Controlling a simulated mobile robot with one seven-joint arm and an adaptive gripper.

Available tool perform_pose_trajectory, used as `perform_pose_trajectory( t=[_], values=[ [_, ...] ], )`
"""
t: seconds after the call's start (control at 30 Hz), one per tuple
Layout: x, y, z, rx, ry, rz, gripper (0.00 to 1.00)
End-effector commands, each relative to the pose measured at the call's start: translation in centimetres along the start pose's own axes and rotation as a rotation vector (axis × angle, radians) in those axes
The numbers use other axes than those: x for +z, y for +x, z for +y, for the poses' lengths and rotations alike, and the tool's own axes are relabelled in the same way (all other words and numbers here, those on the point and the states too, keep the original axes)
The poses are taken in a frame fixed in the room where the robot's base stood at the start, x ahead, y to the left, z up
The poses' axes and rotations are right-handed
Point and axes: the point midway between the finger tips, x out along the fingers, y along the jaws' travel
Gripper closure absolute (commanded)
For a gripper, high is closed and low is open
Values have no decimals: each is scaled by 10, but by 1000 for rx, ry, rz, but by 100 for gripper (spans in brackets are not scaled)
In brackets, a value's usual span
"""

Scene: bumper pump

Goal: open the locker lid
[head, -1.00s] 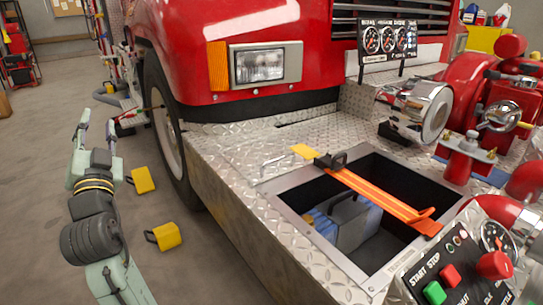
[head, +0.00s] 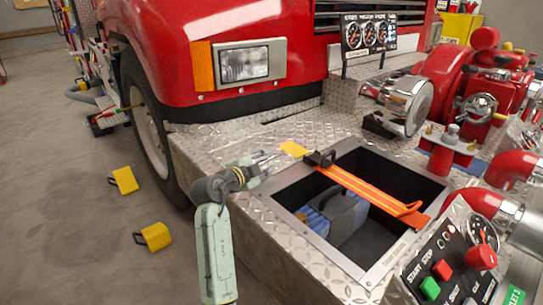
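The locker (head: 283,212) is a rectangular well in the diamond-plate bumper. Its mouth is uncovered, with dark walls and a grey and blue case (head: 338,215) inside. An orange strap (head: 365,190) with a black buckle (head: 319,159) crosses the mouth. I cannot make out which plate is the lid; no raised lid shows. My gripper (head: 268,161) is low over the plate at the locker's far left corner, pointing right, where a thin metal handle showed earlier. The handle is now hard to tell from the fingers. Whether the fingers are open or shut on it is unclear.
A control panel (head: 447,270) with green and red buttons stands at the front right. Gauges (head: 368,35), a chrome siren (head: 408,100) and red pump parts (head: 450,85) are behind the locker. Two yellow blocks (head: 124,181) (head: 153,237) lie on the floor at left.

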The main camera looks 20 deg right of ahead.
Motion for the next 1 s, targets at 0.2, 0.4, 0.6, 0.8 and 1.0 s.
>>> perform_pose_trajectory(
  t=[0.2, 0.4, 0.6, 0.8, 1.0],
  values=[
    [-1, 29, -1, 1, 0, 0, 69],
    [0, 37, 0, -1, -1, -2, 69],
    [0, 37, 0, -2, 0, -2, 69],
    [0, 37, 0, -1, -1, -2, 83],
    [0, 37, 0, -1, -1, -2, 96]
  ],
)
